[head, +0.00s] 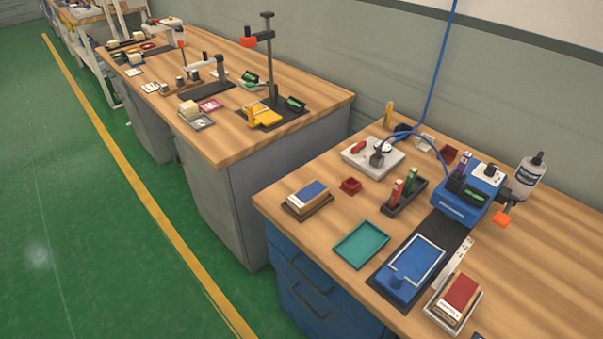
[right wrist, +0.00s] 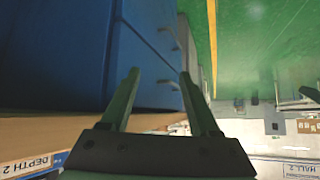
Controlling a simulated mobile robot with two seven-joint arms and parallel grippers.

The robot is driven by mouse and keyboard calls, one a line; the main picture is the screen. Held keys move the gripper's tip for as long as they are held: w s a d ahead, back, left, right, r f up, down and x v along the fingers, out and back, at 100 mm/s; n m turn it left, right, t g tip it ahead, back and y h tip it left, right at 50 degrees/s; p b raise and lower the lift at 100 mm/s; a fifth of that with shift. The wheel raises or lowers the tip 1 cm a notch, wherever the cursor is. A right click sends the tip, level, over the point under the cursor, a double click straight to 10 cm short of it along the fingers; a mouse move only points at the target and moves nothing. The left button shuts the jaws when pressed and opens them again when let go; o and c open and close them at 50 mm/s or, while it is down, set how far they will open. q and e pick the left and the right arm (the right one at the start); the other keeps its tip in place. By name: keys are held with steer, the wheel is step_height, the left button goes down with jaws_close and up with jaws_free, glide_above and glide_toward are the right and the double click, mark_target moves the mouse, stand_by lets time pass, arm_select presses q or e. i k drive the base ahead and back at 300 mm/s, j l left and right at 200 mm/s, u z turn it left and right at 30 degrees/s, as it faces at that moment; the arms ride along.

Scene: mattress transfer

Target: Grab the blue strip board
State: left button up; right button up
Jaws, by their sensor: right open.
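A stack with a blue top and pale front edge (head: 312,192), likely the blue strip board, lies in a brown tray (head: 293,213) near the left corner of the nearer bench. A similar red-topped stack (head: 461,291) lies in a pale tray (head: 431,305) at the front right. In the right wrist view my right gripper (right wrist: 159,76) is open with nothing between its fingers. It is beside the blue drawer cabinet (right wrist: 75,55), and neither stack shows in that view. My left gripper is not in view.
On the nearer bench, an empty teal tray (head: 361,245), a small red bin (head: 350,186), a black holder (head: 405,198) and a blue device (head: 464,202) stand near the blue-topped stack. A farther bench (head: 225,150) carries other equipment. The green floor (head: 60,220) is clear.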

mark_target(305, 198)
steer(key=i+j+z, duration=0.1)
steer(key=z, duration=0.4)
steer(key=i+j+z, duration=0.1)
steer(key=j+z, duration=0.2)
steer(key=i+j+z, duration=0.1)
steer(key=j+z, duration=0.15)
steer(key=j, duration=0.3)
steer(key=i+j, duration=0.1)
steer(key=j, duration=0.65)
steer(key=i+j+z, duration=0.15)
steer(key=j, duration=1.3)
steer(key=i+z, duration=0.05)
